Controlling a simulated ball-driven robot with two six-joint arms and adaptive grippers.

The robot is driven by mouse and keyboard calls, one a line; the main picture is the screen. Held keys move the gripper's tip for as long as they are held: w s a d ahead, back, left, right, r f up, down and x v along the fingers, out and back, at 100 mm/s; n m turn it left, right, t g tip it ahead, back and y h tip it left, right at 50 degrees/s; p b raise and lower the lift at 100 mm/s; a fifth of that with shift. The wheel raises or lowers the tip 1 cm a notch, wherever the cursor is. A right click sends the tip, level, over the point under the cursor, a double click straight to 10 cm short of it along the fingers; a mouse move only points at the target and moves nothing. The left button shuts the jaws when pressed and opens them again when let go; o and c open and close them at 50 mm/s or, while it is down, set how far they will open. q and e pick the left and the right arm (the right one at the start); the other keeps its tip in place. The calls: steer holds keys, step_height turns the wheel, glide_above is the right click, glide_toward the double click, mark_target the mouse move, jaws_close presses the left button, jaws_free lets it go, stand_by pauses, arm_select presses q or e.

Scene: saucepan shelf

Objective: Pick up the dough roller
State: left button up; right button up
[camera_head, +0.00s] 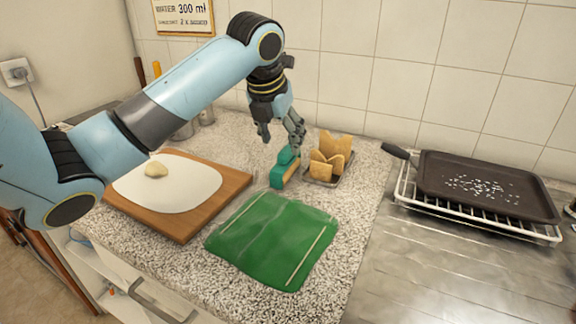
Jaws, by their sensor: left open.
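A small teal-green object (285,168) with a little orange on its side stands on the speckled counter near the back; it appears to be the dough roller, though its shape is only partly clear. My left gripper (281,139) is directly above it, fingers pointing down and spread open. The right finger is close to the object's top; I cannot tell whether it touches. Nothing is held. My right gripper is not in view.
A wooden board (236,187) with flat white dough (170,185) and a small lump (156,169) lies left. A green cloth (270,240) lies in front. A holder with toast (330,160) stands close right of the teal object. A dark pan (480,190) sits on a rack further right.

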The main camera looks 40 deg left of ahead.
mark_target(285, 150)
arm_select(q)
steer(key=x, duration=0.6)
steer(key=shift+w+f, duration=0.1)
steer(key=shift+f, duration=0.2)
jaws_close()
